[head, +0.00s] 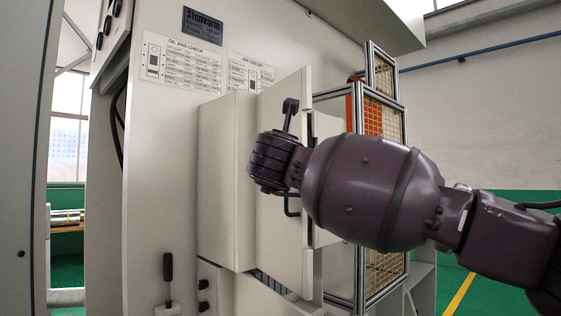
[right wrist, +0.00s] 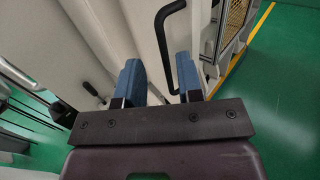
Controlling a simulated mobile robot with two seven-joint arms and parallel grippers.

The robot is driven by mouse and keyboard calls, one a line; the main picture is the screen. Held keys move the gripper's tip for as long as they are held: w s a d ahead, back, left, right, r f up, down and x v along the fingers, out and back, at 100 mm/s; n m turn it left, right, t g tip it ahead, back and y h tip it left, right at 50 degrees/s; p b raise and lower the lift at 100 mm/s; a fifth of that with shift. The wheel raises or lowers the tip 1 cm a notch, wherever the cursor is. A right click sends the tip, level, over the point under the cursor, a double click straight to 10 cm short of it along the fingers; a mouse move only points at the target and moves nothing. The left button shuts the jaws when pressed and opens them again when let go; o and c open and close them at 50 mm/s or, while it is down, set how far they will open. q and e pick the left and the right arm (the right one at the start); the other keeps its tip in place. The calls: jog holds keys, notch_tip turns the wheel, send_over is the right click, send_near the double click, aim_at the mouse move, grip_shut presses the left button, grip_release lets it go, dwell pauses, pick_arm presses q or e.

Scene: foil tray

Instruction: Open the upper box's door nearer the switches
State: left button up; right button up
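The upper box (head: 225,180) is a pale cabinet on the machine's side wall. Its nearer door (head: 275,245) is a pale panel whose free edge seems to stand out from the box; how far it is open I cannot tell. A black bar handle (head: 291,208) is on this door, partly hidden behind my right wrist. In the right wrist view, the bent black handle (right wrist: 162,22) runs down to between the blue fingers of my right gripper (right wrist: 159,80). The fingers are apart, and I see no firm grip on the bar. My left gripper is out of view.
Black switches (head: 203,294) and a lever (head: 168,268) sit below the box. A framed mesh guard (head: 384,270) stands behind my right arm. The green floor (right wrist: 285,90) is clear at the right of the wrist view.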

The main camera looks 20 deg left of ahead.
jog(key=shift+v, duration=2.7)
jog(key=shift+n, duration=0.3)
